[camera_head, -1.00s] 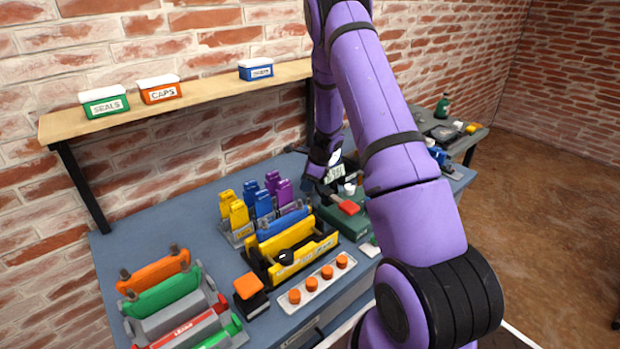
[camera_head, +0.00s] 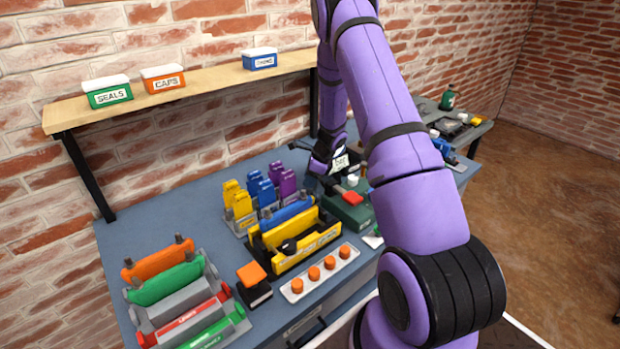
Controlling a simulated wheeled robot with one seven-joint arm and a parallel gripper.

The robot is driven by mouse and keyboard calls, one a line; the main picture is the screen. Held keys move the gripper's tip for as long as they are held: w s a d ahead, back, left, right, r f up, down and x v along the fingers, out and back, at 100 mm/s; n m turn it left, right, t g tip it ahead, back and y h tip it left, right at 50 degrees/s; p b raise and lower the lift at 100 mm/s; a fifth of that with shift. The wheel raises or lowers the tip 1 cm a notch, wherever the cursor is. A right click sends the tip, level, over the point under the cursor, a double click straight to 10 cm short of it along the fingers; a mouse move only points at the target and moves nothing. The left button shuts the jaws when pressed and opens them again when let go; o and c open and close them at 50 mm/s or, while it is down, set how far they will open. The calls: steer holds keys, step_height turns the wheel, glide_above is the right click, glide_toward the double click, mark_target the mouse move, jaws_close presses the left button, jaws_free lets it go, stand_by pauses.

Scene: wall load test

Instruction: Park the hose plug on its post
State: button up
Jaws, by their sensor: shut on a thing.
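My gripper (camera_head: 322,172) is at the back of the blue bench, just behind and left of a dark green box (camera_head: 347,213) with a red lever (camera_head: 352,197). It is small and partly hidden by my purple arm. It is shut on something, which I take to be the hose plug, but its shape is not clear. A white label with dark lettering (camera_head: 341,161) shows beside my gripper. I cannot make out the post. A small white cap (camera_head: 352,180) stands by the green box.
Yellow, blue and purple clips (camera_head: 262,190) stand left of the green box. A yellow-black tray (camera_head: 300,250), a strip of orange knobs (camera_head: 320,275) and a rack of coloured bars (camera_head: 180,300) are nearer. A wall shelf (camera_head: 200,95) runs above. The bench's back left is clear.

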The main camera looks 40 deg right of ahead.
steer(key=shift+f, duration=1)
steer(key=o, duration=1.4)
steer(key=shift+r, duration=0.1)
steer(key=shift+r, duration=3.9)
